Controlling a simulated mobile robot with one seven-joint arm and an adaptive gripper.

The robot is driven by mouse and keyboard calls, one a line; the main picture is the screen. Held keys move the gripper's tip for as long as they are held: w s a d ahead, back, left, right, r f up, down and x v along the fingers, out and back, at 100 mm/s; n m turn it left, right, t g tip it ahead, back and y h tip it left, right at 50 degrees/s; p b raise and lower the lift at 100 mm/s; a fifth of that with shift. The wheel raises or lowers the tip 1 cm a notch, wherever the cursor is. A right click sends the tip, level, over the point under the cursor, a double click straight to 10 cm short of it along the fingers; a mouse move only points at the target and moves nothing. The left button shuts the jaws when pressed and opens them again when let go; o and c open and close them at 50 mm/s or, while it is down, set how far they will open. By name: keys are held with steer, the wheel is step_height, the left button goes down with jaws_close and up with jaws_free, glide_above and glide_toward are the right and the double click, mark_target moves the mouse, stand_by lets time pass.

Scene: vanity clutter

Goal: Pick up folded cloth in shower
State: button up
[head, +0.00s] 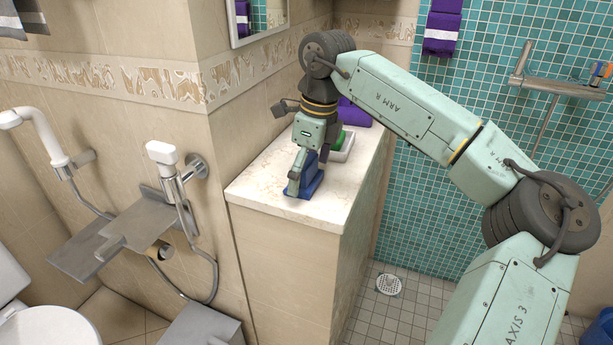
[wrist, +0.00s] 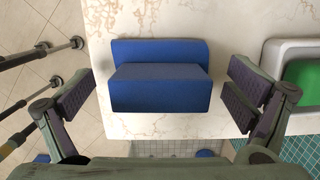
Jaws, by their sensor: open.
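A blue, step-shaped item (wrist: 160,92), which looks like a folded cloth, lies on the marble-topped counter (wrist: 215,25) near its edge. In the head view the blue item (head: 310,184) is partly hidden by my gripper (head: 307,168), which points down over it. In the wrist view my gripper's two fingers stand wide apart, one on each side of the item. Gaps show between both fingers and the item, so it is not held. I cannot tell the exact height of the fingertips above the counter.
A white tray (wrist: 271,58) with a green item (wrist: 302,78) sits right of the right finger. Purple folded cloth (head: 352,113) lies farther back on the counter. A purple towel (head: 442,28) hangs by the teal-tiled wall. Bare counter (head: 262,184) lies left of my gripper.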

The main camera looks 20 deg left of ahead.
mark_target(307, 162)
steer(key=shift+c, duration=0.3)
steer(key=c, duration=1.2)
steer(key=shift+r+b, duration=0.3)
steer(key=shift+r, duration=0.55)
steer(key=shift+s+d+r+b, duration=0.15)
steer(key=shift+r+b, duration=0.1)
steer(key=shift+r, duration=0.2)
steer(key=shift+s+d+r+b, duration=0.1)
steer(key=shift+r+b, duration=0.1)
steer(key=shift+r, duration=0.2)
steer(key=s+d+b, duration=0.1)
steer(key=s+d, duration=0.1)
steer(key=s, duration=0.2)
steer(key=s+d+r+b, duration=0.1)
steer(key=s+d, duration=0.1)
steer(key=s, duration=0.3)
steer(key=s+d+b, duration=0.2)
steer(key=s+d, duration=0.1)
steer(key=s, duration=0.1)
steer(key=shift+s+r, duration=0.3)
steer(key=shift+r, duration=0.05)
